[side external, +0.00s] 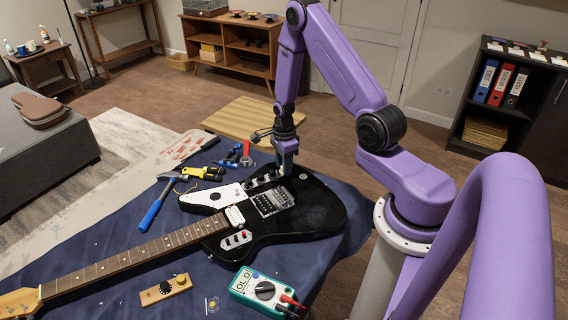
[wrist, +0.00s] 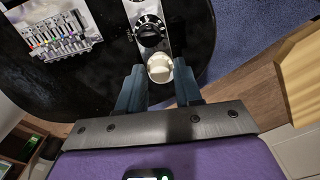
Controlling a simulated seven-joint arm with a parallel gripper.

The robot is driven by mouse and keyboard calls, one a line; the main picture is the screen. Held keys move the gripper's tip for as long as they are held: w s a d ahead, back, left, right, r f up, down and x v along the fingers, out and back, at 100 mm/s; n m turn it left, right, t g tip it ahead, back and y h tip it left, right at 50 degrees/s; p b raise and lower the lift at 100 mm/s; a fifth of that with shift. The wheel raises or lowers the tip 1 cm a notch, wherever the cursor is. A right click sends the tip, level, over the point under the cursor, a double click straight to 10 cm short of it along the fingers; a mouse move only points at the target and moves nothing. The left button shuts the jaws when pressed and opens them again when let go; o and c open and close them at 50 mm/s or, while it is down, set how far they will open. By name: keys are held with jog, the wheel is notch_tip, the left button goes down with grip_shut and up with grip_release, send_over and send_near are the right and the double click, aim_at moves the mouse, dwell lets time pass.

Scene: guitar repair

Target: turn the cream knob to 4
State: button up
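The cream knob (wrist: 160,68) sits at the near end of a metal control plate (wrist: 163,12) on the black guitar (side external: 310,212). In the wrist view my gripper (wrist: 159,72) has one blue-grey finger on each side of the knob, with narrow gaps showing. The fingers look open around it; contact is not visible. The knob's pointer and any numbers around it cannot be read. In the side view my gripper (side external: 286,150) points down at the guitar's far edge, and the cream knob cannot be made out there.
A black knob (wrist: 150,30) is close beside the cream one on the same plate. The metal bridge (side external: 272,201) lies nearby on the body. A hammer (side external: 158,203), pliers (side external: 203,172) and a teal multimeter (side external: 266,290) lie on the blue cloth (side external: 110,230).

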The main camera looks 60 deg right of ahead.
jog(key=shift+n, duration=0.4)
jog(key=shift+n, duration=1.4)
jog(key=c, duration=0.4)
jog(key=shift+m, duration=1.2)
